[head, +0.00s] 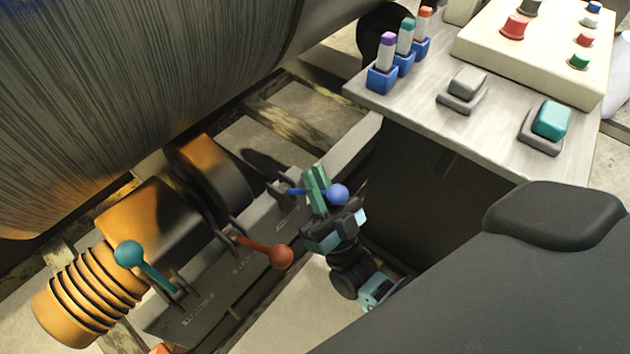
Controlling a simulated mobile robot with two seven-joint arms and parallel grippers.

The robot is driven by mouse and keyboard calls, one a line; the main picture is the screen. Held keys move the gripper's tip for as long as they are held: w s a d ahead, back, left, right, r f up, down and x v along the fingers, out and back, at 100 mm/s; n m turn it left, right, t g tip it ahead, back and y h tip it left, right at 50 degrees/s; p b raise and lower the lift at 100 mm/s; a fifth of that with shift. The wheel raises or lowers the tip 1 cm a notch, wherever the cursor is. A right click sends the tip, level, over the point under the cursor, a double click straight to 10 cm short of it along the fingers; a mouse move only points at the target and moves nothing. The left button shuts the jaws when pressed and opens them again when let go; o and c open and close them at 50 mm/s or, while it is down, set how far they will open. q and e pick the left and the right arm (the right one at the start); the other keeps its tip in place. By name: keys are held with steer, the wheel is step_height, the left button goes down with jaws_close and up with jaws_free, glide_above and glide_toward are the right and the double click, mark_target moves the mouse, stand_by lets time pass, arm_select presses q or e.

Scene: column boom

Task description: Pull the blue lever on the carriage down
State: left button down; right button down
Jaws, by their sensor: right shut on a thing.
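The blue lever (338,194) has a round blue knob on a thin blue rod. It comes out of a slot on the grey carriage (262,232) and points to the right. My right gripper (316,188), with green fingers, is shut on the lever's rod just left of the knob. The fingers hide part of the rod. My left gripper is not in view.
A red-orange lever (281,256) sticks out of the carriage close to the left of my right gripper. A teal lever (128,254) stands farther left. A console (480,140) with buttons and colored markers is at the upper right. A large cylinder fills the upper left.

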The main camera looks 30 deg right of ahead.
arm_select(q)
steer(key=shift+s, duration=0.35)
arm_select(e)
steer(key=shift+f, duration=0.15)
steer(key=c, duration=1.5)
jaws_free()
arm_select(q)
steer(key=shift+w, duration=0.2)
arm_select(e)
steer(key=shift+s, duration=0.1)
steer(key=shift+s+f, duration=0.2)
steer(key=shift+f, duration=0.1)
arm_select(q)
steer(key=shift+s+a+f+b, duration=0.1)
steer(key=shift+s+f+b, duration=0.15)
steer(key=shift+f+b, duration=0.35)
arm_select(e)
steer(key=v, duration=0.7)
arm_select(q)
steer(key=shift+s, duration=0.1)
arm_select(e)
steer(key=shift+r, duration=0.1)
